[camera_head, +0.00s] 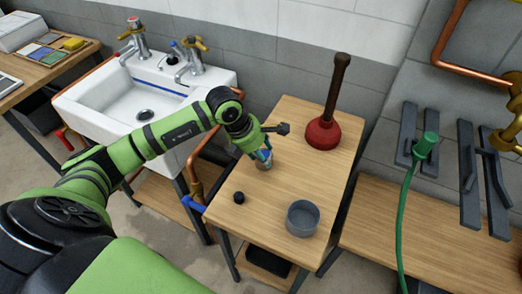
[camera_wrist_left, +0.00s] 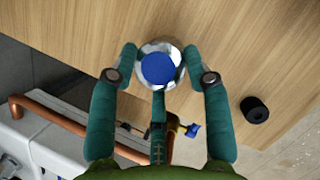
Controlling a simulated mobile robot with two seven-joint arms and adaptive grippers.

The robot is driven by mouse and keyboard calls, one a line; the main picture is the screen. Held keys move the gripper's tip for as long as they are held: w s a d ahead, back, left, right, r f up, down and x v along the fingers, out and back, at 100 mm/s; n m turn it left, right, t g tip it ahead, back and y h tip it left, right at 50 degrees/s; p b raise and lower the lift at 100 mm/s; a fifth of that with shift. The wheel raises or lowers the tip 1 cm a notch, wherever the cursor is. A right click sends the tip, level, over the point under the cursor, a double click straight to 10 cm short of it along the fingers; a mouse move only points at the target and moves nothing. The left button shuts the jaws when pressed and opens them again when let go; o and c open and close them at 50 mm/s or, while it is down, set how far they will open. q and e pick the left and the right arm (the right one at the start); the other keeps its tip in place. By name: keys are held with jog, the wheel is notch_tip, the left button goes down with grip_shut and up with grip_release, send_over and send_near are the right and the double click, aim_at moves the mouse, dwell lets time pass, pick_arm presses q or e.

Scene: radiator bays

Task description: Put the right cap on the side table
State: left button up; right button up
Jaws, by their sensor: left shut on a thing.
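My left gripper (camera_head: 263,160) is over the wooden side table (camera_head: 285,125), near its left side. In the left wrist view its fingers (camera_wrist_left: 160,65) are closed around a round, shiny silver cap (camera_wrist_left: 148,47) with a blue disc on top. In the head view the fingers mostly hide the cap. Wood shows right behind the cap; I cannot tell whether it touches the tabletop. Two taps stand on the white sink, the left tap (camera_head: 136,36) and the right tap (camera_head: 187,60), both with brass-coloured handles. My right gripper is not in view.
On the side table stand a red plunger (camera_head: 322,133), a grey bowl (camera_head: 302,218) and a small black cylinder (camera_head: 239,197). The white sink (camera_head: 100,105) is to the left, with a copper pipe and blue valve lever (camera_head: 194,203) below. Bare wood lies between plunger and bowl.

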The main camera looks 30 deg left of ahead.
pick_arm(q)
jog(key=shift+f, duration=0.2)
jog(key=o, duration=0.8)
jog(key=shift+f, duration=0.15)
jog(key=o, duration=0.4)
jog(key=shift+r, duration=0.3)
jog(key=b+v, duration=0.2)
jog(key=v, duration=0.9)
jog(key=shift+s+r, duration=0.15)
jog(key=shift+r, duration=0.2)
jog(key=shift+a, duration=0.15)
